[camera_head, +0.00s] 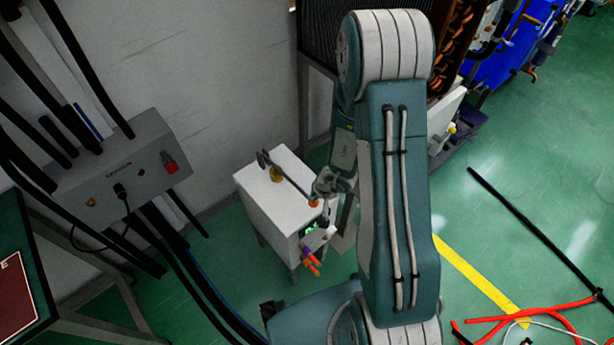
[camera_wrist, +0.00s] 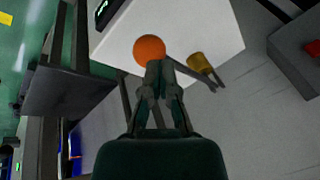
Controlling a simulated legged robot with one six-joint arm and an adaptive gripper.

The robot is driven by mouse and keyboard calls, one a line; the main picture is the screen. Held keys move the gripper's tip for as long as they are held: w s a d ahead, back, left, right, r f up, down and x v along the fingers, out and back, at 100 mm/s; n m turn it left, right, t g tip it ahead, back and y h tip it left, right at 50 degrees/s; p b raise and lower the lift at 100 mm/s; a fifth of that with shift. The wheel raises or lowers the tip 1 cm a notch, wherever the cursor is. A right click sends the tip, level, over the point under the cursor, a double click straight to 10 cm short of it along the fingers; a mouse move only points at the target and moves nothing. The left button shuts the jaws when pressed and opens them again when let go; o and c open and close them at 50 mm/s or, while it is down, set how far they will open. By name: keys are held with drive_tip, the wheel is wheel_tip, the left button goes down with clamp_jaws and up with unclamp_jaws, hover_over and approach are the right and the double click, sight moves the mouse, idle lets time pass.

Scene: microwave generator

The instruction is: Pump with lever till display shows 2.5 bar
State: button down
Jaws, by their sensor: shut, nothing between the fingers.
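A white pump cabinet (camera_head: 262,206) stands on the floor near the wall; its pale surface fills the top of the wrist view (camera_wrist: 222,28). A dark lever (camera_head: 294,187) crosses its top, with a brass pivot (camera_head: 276,174) and an orange ball knob (camera_head: 314,204) at its near end. In the wrist view, the knob (camera_wrist: 149,49) is right at the tips of my gripper (camera_wrist: 160,72). My gripper is shut and empty; whether it touches the knob is unclear. A small display with green marks (camera_wrist: 103,10) is partly visible at the cabinet edge; its reading is illegible.
A grey wall box (camera_head: 125,170) with thick black cables is left of the cabinet. Coloured connectors (camera_head: 311,262) stick out at the cabinet's front. Dark machinery (camera_head: 318,35) stands behind. Red hoses (camera_head: 530,312) and a black bar (camera_head: 535,228) lie on the green floor at right.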

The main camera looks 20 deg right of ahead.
drive_tip(key=shift+s+d+f, duration=0.15)
drive_tip(key=shift+s+f, duration=0.1)
drive_tip(key=shift+f, duration=0.4)
idle(0.8)
idle(0.5)
drive_tip(key=w+a+r, duration=0.1)
drive_tip(key=w+r, duration=0.3)
drive_tip(key=r, duration=0.6)
drive_tip(key=shift+w+a+r, duration=0.2)
drive_tip(key=shift+a+r, duration=0.05)
drive_tip(key=shift+a, duration=0.15)
idle(1.0)
drive_tip(key=shift+w+a+r, duration=0.15)
drive_tip(key=shift+w+r, duration=0.15)
drive_tip(key=shift+r, duration=0.45)
drive_tip(key=shift+w+a+r, duration=0.1)
drive_tip(key=shift+w+r, duration=0.2)
drive_tip(key=shift+r, duration=0.5)
drive_tip(key=shift+w+a+r, duration=0.15)
drive_tip(key=shift+w+r, duration=0.15)
drive_tip(key=shift+r, duration=0.45)
